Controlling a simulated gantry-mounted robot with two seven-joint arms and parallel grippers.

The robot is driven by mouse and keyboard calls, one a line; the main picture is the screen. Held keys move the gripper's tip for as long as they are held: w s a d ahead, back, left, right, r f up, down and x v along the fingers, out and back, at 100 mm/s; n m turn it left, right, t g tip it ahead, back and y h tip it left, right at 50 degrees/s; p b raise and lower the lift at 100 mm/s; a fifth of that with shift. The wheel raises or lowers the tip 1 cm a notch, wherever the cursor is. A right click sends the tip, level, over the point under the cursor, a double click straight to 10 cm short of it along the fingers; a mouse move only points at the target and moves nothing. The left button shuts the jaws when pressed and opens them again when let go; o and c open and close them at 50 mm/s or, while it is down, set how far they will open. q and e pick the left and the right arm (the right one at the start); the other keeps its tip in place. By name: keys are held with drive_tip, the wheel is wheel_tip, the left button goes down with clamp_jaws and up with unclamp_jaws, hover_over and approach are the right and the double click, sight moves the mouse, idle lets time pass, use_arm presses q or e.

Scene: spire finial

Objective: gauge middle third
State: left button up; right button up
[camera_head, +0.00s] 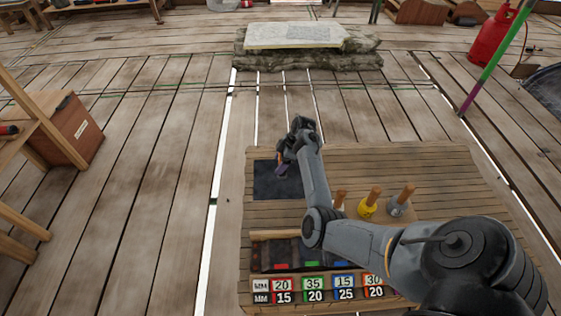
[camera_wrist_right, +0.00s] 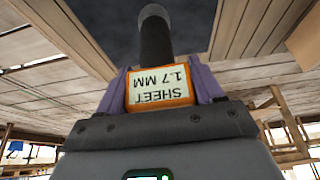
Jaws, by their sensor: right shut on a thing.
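My right gripper (camera_head: 282,170) is over the dark square mat (camera_head: 264,187) at the left of the wooden work board. In the right wrist view its purple fingers (camera_wrist_right: 162,88) are shut on an orange block with a white label reading "SHEET 1.7 MM" upside down, a gauge (camera_wrist_right: 160,93). A dark cylinder (camera_wrist_right: 156,38) extends from the block, away from the gripper, towards a dark surface. In the head view the gauge is too small to make out well. My left gripper is not in view.
A rack (camera_head: 250,254) with coloured number labels is at the board's front, partly hidden by my right arm. Several wooden-handled tools stand nearby, including a yellow one (camera_head: 368,207). A stone slab (camera_head: 290,35) lies at the back. A wooden box (camera_head: 72,130) is at left.

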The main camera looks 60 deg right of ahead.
drive_tip(key=shift+f, duration=0.25)
drive_tip(key=shift+f+b, duration=0.5)
drive_tip(key=shift+f, duration=0.75)
drive_tip(key=shift+p, duration=0.3)
idle(0.5)
drive_tip(key=shift+f, duration=0.15)
idle(0.6)
idle(0.7)
